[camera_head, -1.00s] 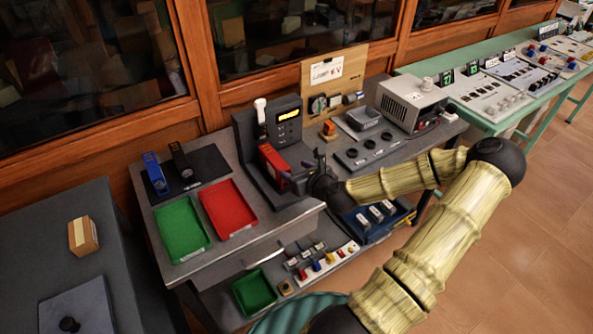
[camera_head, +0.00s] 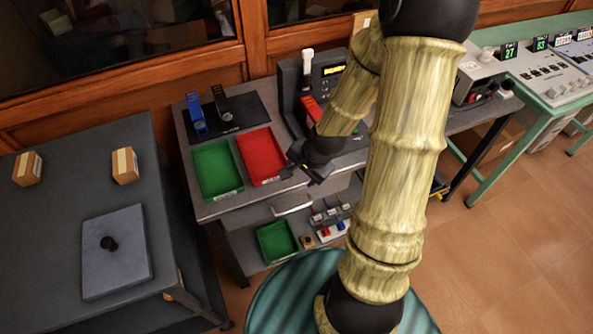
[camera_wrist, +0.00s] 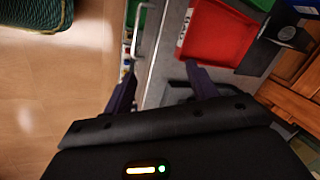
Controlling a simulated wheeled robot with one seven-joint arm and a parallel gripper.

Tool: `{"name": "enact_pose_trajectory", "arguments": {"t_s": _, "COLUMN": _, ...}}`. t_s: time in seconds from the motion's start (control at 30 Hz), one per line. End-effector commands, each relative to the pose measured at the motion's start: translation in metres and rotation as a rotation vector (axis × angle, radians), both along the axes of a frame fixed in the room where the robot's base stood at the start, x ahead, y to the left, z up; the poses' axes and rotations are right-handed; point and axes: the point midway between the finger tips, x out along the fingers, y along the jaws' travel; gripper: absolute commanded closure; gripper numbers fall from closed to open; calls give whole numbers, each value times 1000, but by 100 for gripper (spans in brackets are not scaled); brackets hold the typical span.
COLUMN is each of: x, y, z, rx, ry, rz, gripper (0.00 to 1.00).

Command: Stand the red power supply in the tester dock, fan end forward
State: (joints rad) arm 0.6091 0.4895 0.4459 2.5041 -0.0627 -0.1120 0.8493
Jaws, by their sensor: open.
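The red power supply (camera_head: 312,108) stands at the front of the tester dock (camera_head: 288,92), a dark grey block with a lit yellow display. My arm hides most of both in the head view, so I cannot tell which way the fan end faces or how well the supply is seated. My gripper (camera_head: 312,174) is open, apart from the supply, near the bench's front edge to the right of the red tray. In the wrist view, my gripper (camera_wrist: 162,88) has nothing between its spread fingers; the supply does not show there.
The red tray (camera_head: 281,157) and green tray (camera_head: 234,174) lie left of the dock, with a blue-handled tool (camera_head: 196,113) on a black mat behind. A lower shelf holds a smaller green tray (camera_head: 294,240). A side table (camera_head: 60,215) with small boxes stands left.

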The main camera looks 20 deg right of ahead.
Motion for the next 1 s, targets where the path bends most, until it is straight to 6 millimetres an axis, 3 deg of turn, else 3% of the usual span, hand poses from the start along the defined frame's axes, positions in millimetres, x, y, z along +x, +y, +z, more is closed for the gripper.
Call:
{"name": "enact_pose_trajectory", "arguments": {"t_s": 0.2, "x": -25, "y": 16, "z": 44, "rx": -232, "ry": 27, "rz": 420, "gripper": 42}}
{"name": "enact_pose_trajectory", "arguments": {"t_s": 0.5, "x": -63, "y": 38, "z": 100, "rx": -399, "ry": 29, "rz": 894, "gripper": 42}}
{"name": "enact_pose_trajectory", "arguments": {"t_s": 0.67, "x": -71, "y": 42, "z": 107, "rx": -413, "ry": 30, "rz": 973, "gripper": 42}}
{"name": "enact_pose_trajectory", "arguments": {"t_s": 1.0, "x": -71, "y": 41, "z": 106, "rx": -413, "ry": 30, "rz": 972, "gripper": 42}}
